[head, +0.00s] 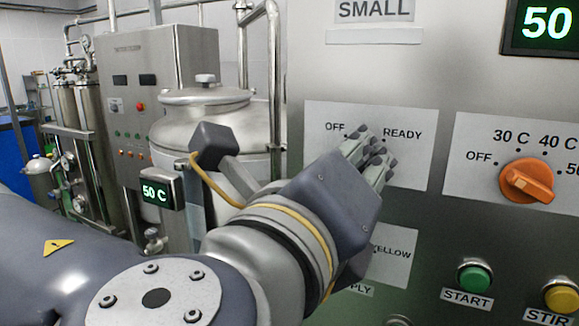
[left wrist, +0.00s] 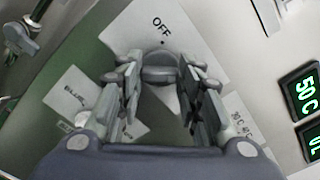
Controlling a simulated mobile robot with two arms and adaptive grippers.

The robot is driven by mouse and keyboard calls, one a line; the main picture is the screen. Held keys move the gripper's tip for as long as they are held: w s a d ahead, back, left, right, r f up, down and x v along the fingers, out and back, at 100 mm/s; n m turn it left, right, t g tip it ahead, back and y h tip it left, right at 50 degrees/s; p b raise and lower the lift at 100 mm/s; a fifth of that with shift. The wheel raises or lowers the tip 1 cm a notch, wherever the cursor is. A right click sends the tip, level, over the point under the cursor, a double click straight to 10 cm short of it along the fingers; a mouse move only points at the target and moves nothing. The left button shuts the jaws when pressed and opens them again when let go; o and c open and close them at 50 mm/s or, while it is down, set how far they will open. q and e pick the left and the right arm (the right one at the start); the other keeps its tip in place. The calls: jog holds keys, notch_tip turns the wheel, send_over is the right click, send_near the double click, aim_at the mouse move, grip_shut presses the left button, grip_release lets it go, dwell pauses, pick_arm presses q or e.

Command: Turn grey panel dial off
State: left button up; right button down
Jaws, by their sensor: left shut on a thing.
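The grey dial (left wrist: 162,68) shows in the left wrist view between the fingertips of my left gripper, just below the word OFF and its dot. Its white label plate (head: 318,115) carries OFF at the left and READY at the right. My left gripper (head: 370,150) reaches this plate and is shut on the dial, with a finger on each side of it. In the head view the gripper hides the dial. I cannot tell exactly where its pointer stands. My right gripper is not in view.
An orange dial (head: 527,181) with temperature marks sits to the right on the same steel panel. Below it are a green START button (head: 474,278) and a yellow STIR button (head: 560,296). A steel tank (head: 205,110) and a control cabinet (head: 150,60) stand at the left.

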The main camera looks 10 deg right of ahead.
pick_arm(q)
jog(key=n+b, duration=1.7)
jog(key=b, duration=0.3)
jog(key=shift+f+n+b, duration=0.15)
jog(key=shift+n+b, duration=0.15)
jog(key=shift+n, duration=0.1)
jog(key=shift+w, duration=0.1)
jog(key=o, duration=1.1)
jog(key=shift+c, duration=0.2)
jog(key=shift+w+d, duration=0.1)
jog(key=shift+w, duration=0.05)
